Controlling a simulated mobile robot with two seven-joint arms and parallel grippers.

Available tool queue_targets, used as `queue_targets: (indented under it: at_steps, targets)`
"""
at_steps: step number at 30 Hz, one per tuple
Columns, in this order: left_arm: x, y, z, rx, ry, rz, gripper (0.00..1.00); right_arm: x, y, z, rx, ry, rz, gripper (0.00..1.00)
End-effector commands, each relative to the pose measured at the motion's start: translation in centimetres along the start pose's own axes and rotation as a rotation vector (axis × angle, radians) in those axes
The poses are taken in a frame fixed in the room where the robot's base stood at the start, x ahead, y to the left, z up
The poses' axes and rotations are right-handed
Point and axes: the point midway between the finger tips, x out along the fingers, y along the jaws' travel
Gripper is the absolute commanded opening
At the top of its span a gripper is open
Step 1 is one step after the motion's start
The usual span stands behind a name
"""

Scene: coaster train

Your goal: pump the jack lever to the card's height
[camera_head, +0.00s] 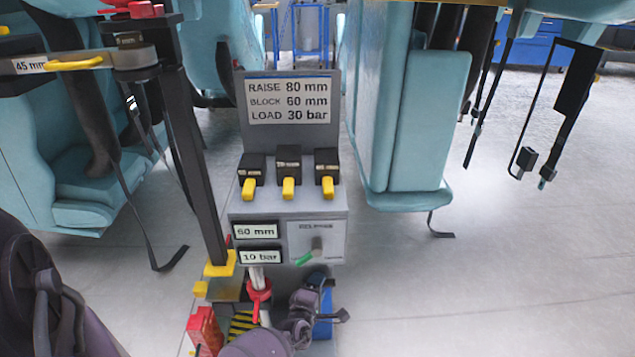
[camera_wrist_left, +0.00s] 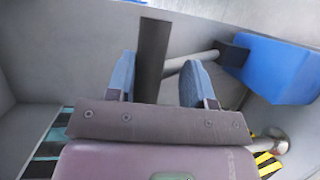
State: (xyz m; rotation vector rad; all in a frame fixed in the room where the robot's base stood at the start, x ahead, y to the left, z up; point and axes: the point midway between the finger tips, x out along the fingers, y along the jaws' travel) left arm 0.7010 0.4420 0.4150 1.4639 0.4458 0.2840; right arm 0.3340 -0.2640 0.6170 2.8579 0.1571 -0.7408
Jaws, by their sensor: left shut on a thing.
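The card (camera_head: 289,101) on the grey console reads RAISE 80 mm, BLOCK 60 mm, LOAD 30 bar. Below it, a height label (camera_head: 255,231) seems to read 60 mm and a pressure label (camera_head: 261,256) reads 10 bar. My left gripper (camera_head: 312,290) is low in front of the console. In the left wrist view, its two blue-padded fingers (camera_wrist_left: 157,82) are on either side of a dark upright bar (camera_wrist_left: 153,45), apparently the jack lever. A pale rod (camera_wrist_left: 197,62) runs behind it towards a blue block (camera_wrist_left: 275,68). My right gripper is out of view.
Three black blocks with yellow tabs (camera_head: 289,188) stand on the console (camera_head: 335,205). A dark post (camera_head: 190,150) rises at left. Teal seats (camera_head: 410,110) flank the console; grey floor is clear at right.

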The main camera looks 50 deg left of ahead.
Motion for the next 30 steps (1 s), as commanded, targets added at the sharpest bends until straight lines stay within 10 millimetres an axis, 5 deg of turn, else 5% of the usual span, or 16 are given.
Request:
queue_targets:
  at_steps: [3, 24, 25, 30]
  targets:
    - [0.2, 0.3, 0.0, 0.001, 0.001, 0.007, 0.05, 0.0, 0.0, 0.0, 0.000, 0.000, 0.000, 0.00]
    - [0.8, 1.1, -0.3, -0.029, 0.002, -0.061, 0.03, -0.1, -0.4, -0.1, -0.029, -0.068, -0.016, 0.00]
    - [0.8, 1.1, -0.3, -0.028, 0.002, -0.061, 0.49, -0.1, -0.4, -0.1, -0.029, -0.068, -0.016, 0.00]
    - [0.8, 1.0, -0.3, -0.029, 0.002, -0.064, 0.68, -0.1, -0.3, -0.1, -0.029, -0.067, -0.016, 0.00]
